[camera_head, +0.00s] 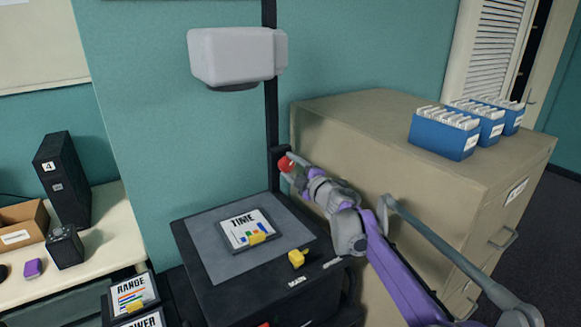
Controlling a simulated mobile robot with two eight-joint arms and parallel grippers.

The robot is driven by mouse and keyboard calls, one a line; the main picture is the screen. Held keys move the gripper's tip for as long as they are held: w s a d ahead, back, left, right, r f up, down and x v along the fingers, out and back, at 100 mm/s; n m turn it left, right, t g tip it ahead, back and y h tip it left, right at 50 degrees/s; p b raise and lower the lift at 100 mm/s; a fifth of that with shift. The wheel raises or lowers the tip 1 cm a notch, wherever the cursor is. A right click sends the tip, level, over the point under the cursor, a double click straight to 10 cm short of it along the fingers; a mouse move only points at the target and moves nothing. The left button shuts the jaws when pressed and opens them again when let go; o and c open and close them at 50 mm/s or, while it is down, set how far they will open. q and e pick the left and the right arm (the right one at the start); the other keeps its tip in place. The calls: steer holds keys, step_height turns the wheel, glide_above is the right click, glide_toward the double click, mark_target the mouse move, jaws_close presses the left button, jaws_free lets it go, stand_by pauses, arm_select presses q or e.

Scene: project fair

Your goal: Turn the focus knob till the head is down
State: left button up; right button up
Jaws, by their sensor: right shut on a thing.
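The grey projector head (228,57) is high up on a black post (271,110), well above the dark projector base (262,284). The red focus knob (284,163) sits low on the post's right side. My right gripper (288,168), on the purple and grey arm, is shut on the red knob, with part of the knob showing between its fingers. My left gripper is not in view.
A TIME sheet (246,231) and a yellow block (297,258) lie on the base. A beige cabinet (350,150) with blue file boxes (444,134) stands close behind my right arm. A desk (107,236) with a black speaker-like box (64,181) is at left.

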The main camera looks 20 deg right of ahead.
steer(key=n, duration=0.4)
steer(key=shift+r+n+p, duration=0.15)
steer(key=shift+n+p, duration=0.15)
steer(key=shift+p, duration=0.05)
steer(key=shift+n+p, duration=0.5)
steer(key=shift+n, duration=1.8)
steer(key=o, duration=1.4)
steer(key=s, duration=0.3)
steer(key=s+d+b, duration=0.1)
steer(key=s, duration=0.6)
steer(key=shift+s+d+b, duration=0.2)
steer(key=shift+s+b, duration=0.15)
steer(key=shift+s, duration=0.05)
